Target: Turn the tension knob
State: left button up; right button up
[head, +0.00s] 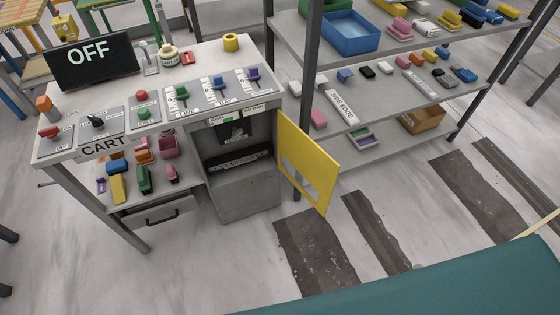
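A black knob (96,121) with a pointer sits on a small grey panel at the left of the light console top (215,55). The print around it is too small to read, so I cannot confirm that it is the tension knob. A red button (50,131) is on the panel to its left. A panel with a red and a green button is to its right. Neither of my grippers is in view.
A black screen (92,61) reading OFF stands behind the knob. Slider levers (217,84) are to the right. A yellow door (305,165) hangs open below the console. Loaded shelves (400,50) stand at right. A teal surface (450,280) fills the lower right.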

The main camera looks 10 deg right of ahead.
aim_at(236, 132)
jog(key=l+u, duration=1)
jog(key=k+l, duration=0.15)
jog(key=l, duration=0.3)
jog(key=k+l+u, duration=0.1)
jog(key=l, duration=0.3)
jog(key=k+l+u, duration=0.1)
jog(key=l, duration=0.35)
jog(key=k+l, duration=0.2)
jog(key=l, duration=0.2)
jog(key=k+l+u, duration=0.1)
jog(key=l, duration=0.3)
jog(key=k+l, duration=0.25)
jog(key=l, duration=0.15)
jog(key=u, duration=0.05)
